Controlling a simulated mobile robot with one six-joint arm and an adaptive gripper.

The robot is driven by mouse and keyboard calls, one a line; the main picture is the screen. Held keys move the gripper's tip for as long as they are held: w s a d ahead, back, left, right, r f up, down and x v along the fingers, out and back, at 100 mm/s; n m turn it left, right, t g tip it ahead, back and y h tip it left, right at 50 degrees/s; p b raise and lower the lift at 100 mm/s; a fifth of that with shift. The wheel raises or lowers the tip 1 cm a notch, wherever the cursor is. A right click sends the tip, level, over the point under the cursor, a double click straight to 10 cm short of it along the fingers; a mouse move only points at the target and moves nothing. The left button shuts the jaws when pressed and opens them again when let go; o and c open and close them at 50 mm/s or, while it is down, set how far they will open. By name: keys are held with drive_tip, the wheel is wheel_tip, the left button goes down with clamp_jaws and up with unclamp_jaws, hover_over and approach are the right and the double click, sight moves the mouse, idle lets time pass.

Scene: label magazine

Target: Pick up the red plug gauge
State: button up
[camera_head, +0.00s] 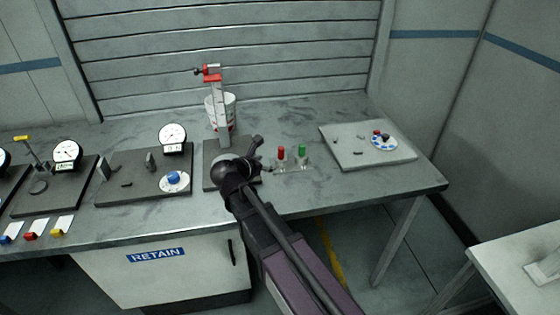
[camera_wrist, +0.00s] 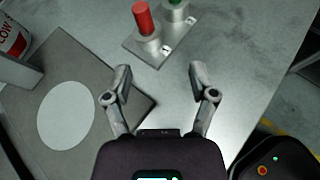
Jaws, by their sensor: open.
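The red plug gauge (camera_head: 281,153) stands upright in a small metal holder (camera_head: 293,165) on the bench, left of a green plug gauge (camera_head: 302,151). In the wrist view the red plug gauge (camera_wrist: 144,18) is at the top, upright in the holder (camera_wrist: 160,46), with the green one (camera_wrist: 174,3) partly cut off at the top edge. My gripper (camera_wrist: 158,72) is open and empty, its fingers spread below the holder in that view and apart from both gauges. In the head view my gripper (camera_head: 255,155) is left of the holder, partly hidden by my arm.
A grey board (camera_head: 345,155) with small parts lies to the right. Dial gauges (camera_head: 173,137) stand on plates to the left. Bare bench lies in front of the holder.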

sight(279, 154)
drive_tip(key=shift+a+r+n+t, duration=0.25)
drive_tip(key=shift+a+n+t, duration=0.15)
drive_tip(key=shift+a+n, duration=0.55)
drive_tip(key=shift+a, duration=0.15)
drive_tip(key=shift+m, duration=0.25)
drive_tip(key=shift+b+x, duration=1.7)
drive_tip(key=shift+x, duration=2.65)
drive_tip(key=shift+w+f, duration=0.1)
drive_tip(key=shift+f, duration=0.05)
drive_tip(key=shift+b+x, duration=1)
drive_tip(key=shift+x, duration=1.5)
clamp_jaws()
